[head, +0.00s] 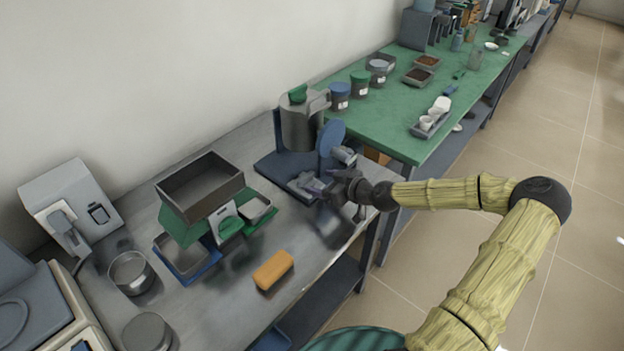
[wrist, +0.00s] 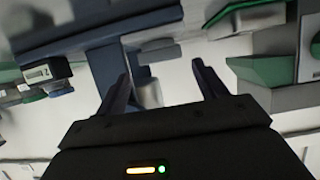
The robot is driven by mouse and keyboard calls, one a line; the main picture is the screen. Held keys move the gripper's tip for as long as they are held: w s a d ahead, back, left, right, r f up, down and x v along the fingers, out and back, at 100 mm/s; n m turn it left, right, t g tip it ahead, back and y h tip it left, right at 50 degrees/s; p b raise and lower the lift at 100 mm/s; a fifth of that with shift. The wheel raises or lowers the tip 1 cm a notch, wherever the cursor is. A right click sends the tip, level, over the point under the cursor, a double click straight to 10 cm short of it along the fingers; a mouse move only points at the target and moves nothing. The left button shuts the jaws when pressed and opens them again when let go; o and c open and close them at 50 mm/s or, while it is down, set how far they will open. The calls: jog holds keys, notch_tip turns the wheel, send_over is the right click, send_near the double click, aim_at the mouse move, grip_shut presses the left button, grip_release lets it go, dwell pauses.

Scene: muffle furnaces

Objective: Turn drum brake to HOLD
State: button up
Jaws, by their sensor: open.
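The drum unit is a grey metal drum (head: 299,122) with a green top piece, on a blue stand (head: 280,170) at the back of the grey bench. A blue disc (head: 331,137) stands at its right side, with a small light grey cylinder (head: 345,156) just below it. My gripper (head: 318,186) is beside the stand's front right, close to the cylinder. In the wrist view my gripper (wrist: 160,75) is open, with a pale cylindrical part (wrist: 148,93) between or behind the fingers. I cannot tell whether they touch it. The brake and its HOLD mark cannot be made out.
The grey bench also holds a dark tray (head: 200,187) on a green stand, an orange block (head: 273,270) and metal cups (head: 131,272). A green table (head: 400,110) with jars and trays adjoins at the back right. The floor at the right is clear.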

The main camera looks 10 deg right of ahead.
aim_at(308, 179)
jog(key=shift+x, duration=2.4)
jog(key=c, duration=0.7)
